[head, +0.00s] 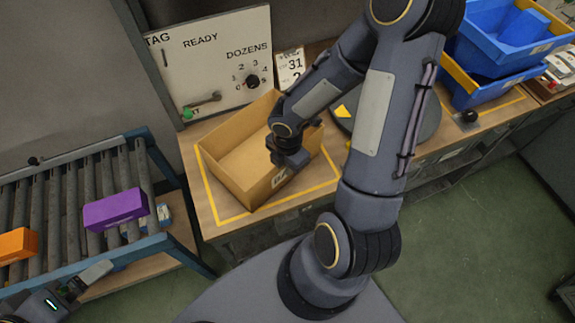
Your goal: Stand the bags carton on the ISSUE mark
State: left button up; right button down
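An open, empty-looking cardboard carton (222,178) stands upright and turned at an angle on the wooden bench, inside a yellow outline (236,217). My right gripper (292,162) points down at the carton's right wall, close to the label. Its fingertips are hidden, so I cannot tell whether it grips the wall. My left gripper (92,275) is at the lower left, by the conveyor's front edge, away from the carton. No ISSUE lettering is readable.
A roller conveyor (62,196) at left carries a purple box (115,210) and an orange box (17,245). A white board (212,60) stands behind the carton. A round dark turntable (425,125) is partly behind my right arm. Blue crates (500,50) stand at back right.

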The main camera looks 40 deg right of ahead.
jog(key=shift+f, duration=0.15)
jog(key=c, duration=1.6)
grip_release()
jog(key=shift+c, duration=0.2)
jog(key=shift+r, duration=0.4)
notch_tip(320, 180, up, 11)
jog(key=p, duration=0.3)
jog(key=shift+r, duration=0.15)
jog(key=s+a+r+m+t+y, duration=0.2)
jog(key=s+r+m, duration=0.2)
jog(key=m, duration=0.6)
jog(key=s+a+r+m+t+y, duration=0.1)
jog(key=s+a+r+m+t, duration=0.2)
jog(key=s+r+m, duration=0.2)
notch_tip(320, 180, up, 3)
jog(key=m, duration=0.6)
jog(key=shift+s+a+r+m+t+y, duration=0.2)
jog(key=shift+s+m+t+y, duration=0.1)
jog(key=shift+y, duration=0.1)
